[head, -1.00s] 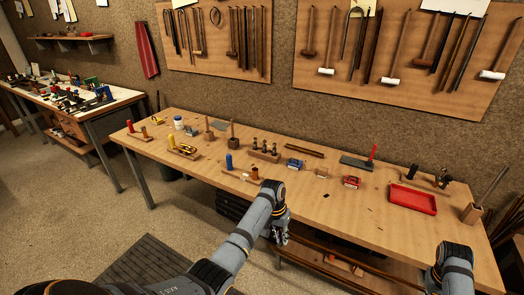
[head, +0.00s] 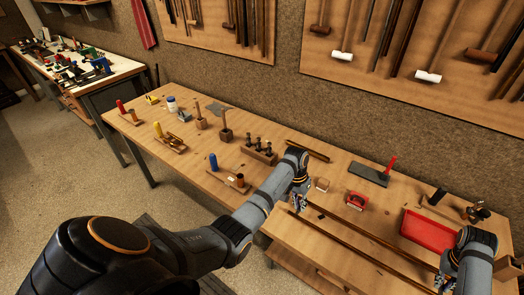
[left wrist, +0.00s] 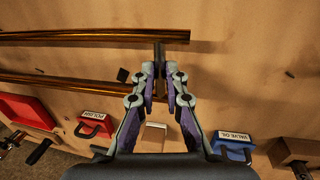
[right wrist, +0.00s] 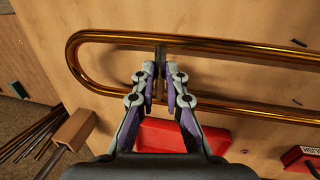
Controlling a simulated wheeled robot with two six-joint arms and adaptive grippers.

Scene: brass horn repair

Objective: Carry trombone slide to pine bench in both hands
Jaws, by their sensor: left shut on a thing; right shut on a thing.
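The trombone slide (head: 372,236) is a pair of long brass tubes lying level over the front right part of the pine bench (head: 265,215). My left gripper (head: 298,200) is shut on a cross brace near the open tube ends, which show in the left wrist view (left wrist: 130,36). My right gripper (head: 446,277) is shut on the other brace, near the round bow in the right wrist view (right wrist: 85,52). I cannot tell whether the tubes touch the bench top or hang just above it.
A red tray (head: 427,230) lies behind the right gripper. A red polish tin (head: 356,200) and a small wood block (head: 321,184) lie behind the slide. A valve oil tin (left wrist: 233,147) is near the left gripper. Mallets and a peg block (head: 259,152) stand further left.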

